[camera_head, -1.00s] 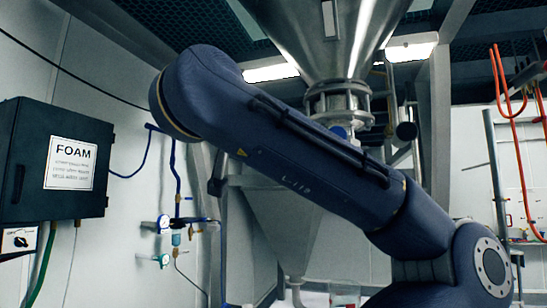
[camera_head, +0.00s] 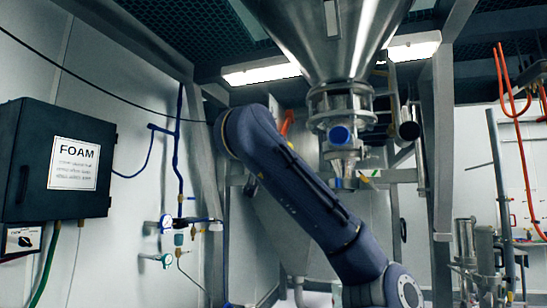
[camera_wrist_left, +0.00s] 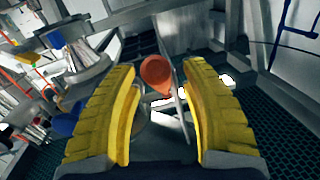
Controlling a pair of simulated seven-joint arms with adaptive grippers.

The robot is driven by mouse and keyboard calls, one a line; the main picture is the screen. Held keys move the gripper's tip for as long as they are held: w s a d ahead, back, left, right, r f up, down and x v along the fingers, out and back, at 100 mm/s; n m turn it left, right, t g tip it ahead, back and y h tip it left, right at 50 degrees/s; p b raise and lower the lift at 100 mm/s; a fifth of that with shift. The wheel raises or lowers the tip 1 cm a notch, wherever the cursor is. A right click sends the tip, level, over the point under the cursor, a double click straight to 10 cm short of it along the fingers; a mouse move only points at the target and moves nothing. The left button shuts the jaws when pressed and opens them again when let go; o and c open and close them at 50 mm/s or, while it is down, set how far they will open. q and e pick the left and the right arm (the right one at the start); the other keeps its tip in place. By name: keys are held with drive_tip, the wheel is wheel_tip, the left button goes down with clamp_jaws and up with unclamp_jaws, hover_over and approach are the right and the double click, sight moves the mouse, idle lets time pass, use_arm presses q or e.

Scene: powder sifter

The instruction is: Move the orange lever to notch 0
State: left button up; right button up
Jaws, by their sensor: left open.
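The orange lever (camera_wrist_left: 156,74) shows in the left wrist view as a rounded orange end on a thin stem. My left gripper (camera_wrist_left: 161,85) has two yellow ribbed fingers, spread open. The orange end appears between them, with visible gaps on both sides; I cannot tell its exact depth. In the head view a small orange piece (camera_head: 287,121), likely the lever, shows just above my dark blue arm, left of the metal valve (camera_head: 341,105). The notches cannot be made out. The left gripper is hidden in the head view, and the right gripper is not in view.
A grey frame post (camera_head: 442,140) rises at the right. A dark FOAM box (camera_head: 60,160) and blue pipes (camera_head: 178,150) are on the left wall. Steel canisters (camera_head: 465,245) stand lower right.

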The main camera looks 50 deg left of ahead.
use_arm(q)
drive_tip(key=shift+w+a, duration=0.2)
drive_tip(key=shift+c, duration=0.6)
clamp_jaws()
